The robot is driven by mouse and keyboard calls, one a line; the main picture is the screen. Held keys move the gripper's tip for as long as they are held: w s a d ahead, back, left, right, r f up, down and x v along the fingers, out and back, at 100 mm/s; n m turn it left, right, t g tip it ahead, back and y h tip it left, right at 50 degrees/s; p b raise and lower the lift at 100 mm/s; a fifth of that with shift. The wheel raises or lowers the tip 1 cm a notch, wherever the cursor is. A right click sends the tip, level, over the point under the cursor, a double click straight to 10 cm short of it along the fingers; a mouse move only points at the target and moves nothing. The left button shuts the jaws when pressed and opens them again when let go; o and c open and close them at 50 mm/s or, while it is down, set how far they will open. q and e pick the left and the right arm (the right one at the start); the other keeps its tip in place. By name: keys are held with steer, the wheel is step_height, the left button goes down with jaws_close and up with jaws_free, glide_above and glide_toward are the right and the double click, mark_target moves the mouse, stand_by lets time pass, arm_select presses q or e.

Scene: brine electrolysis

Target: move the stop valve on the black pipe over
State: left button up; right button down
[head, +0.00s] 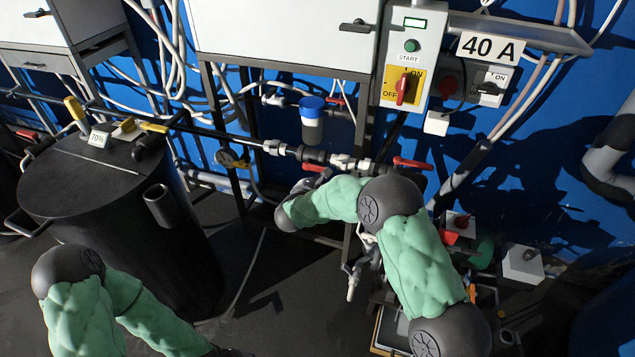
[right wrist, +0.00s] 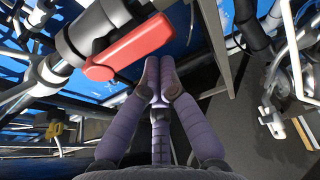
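A black pipe (head: 215,133) runs across the frame below the white cabinet, with metal fittings on its right part. A red lever (head: 314,168) sits on it near my right gripper; another red lever (head: 412,163) is at its right end. In the right wrist view a red lever (right wrist: 130,48) on a dark valve body (right wrist: 92,30) lies left of the fingertips. My right gripper (right wrist: 159,62) has its fingertips together with nothing seen between them; in the head view it is mostly hidden behind its arm. My left gripper (head: 230,352) barely shows at the bottom edge.
A black tank (head: 110,200) with yellow-handled valves stands at the left. A blue-capped filter (head: 312,120) hangs above the pipe. A control box (head: 408,60) with a red switch is above right. A frame post and hoses stand close to my right arm.

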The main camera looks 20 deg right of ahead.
steer(key=shift+r, duration=0.1)
steer(key=shift+n+p, duration=0.35)
steer(key=shift+n, duration=0.15)
steer(key=shift+s+d+r+n+g+h+p, duration=0.1)
steer(key=shift+r+n+g+h+p, duration=0.15)
steer(key=shift+n+g+h+p, duration=0.25)
